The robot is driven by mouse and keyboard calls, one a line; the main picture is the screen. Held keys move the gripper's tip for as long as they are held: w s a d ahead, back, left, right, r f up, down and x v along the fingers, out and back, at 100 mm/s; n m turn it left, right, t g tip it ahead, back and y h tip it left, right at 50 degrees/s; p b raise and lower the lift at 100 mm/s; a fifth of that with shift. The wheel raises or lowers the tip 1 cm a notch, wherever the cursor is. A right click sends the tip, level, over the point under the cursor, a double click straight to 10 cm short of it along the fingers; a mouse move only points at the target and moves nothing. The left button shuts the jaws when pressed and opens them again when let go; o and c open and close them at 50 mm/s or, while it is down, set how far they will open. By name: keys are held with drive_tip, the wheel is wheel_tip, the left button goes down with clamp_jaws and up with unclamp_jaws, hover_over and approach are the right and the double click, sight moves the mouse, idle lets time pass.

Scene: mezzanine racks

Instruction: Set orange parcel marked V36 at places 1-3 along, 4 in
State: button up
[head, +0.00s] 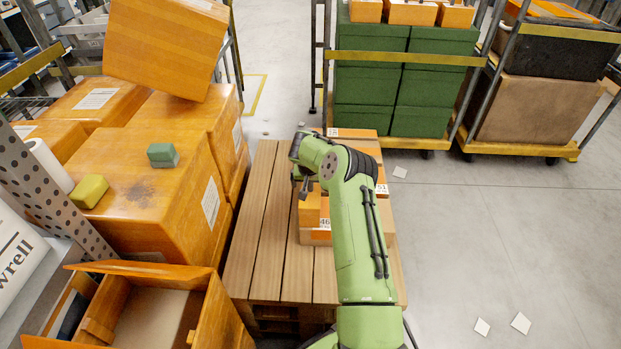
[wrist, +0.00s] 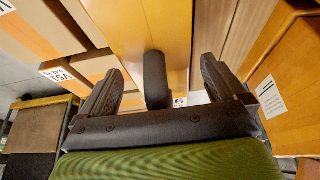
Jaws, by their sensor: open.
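My gripper (head: 303,182) hangs over the pallet (head: 262,225) in the head view, beside a stack of orange parcels. In the wrist view my gripper (wrist: 158,82) is open, its fingers apart with an orange parcel (wrist: 150,25) beyond and between them. I cannot tell if they touch it. A label there is mostly hidden, with only a "6" showing. In the head view an orange parcel (head: 310,208) below my gripper has a label that seems to end in 46. No label reads clearly as V36. Another parcel (head: 381,176) is marked 51.
Large orange boxes (head: 150,185) stand left of the pallet, with a yellow block (head: 90,191) and a green block (head: 162,155) on top. An open orange box (head: 210,315) is at front left. Carts with green crates (head: 365,80) stand behind. The right floor is mostly clear.

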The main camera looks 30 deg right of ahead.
drive_tip(key=s+a+r+n+p, duration=0.1)
drive_tip(key=s+a+r, duration=0.3)
drive_tip(key=r, duration=0.5)
drive_tip(key=s+a+r+n+t+p, duration=0.1)
drive_tip(key=s+a+r+n, duration=0.1)
drive_tip(key=a+r, duration=0.55)
drive_tip(key=s+a+r+n+p, duration=0.1)
drive_tip(key=s+a+r, duration=0.2)
drive_tip(key=r, duration=0.8)
drive_tip(key=s+a+r+n, duration=0.1)
drive_tip(key=s+a+r, duration=0.3)
drive_tip(key=s, duration=0.2)
drive_tip(key=s+a+r+n, duration=0.1)
drive_tip(key=s+a+r, duration=0.2)
drive_tip(key=s, duration=0.4)
drive_tip(key=s+a+f+n+t+y, duration=0.1)
drive_tip(key=s+a, duration=0.4)
drive_tip(key=s, duration=1)
drive_tip(key=shift+s+a+y, duration=0.15)
drive_tip(key=shift+s+y, duration=0.1)
drive_tip(key=shift+y, duration=0.65)
drive_tip(key=shift+f, duration=0.1)
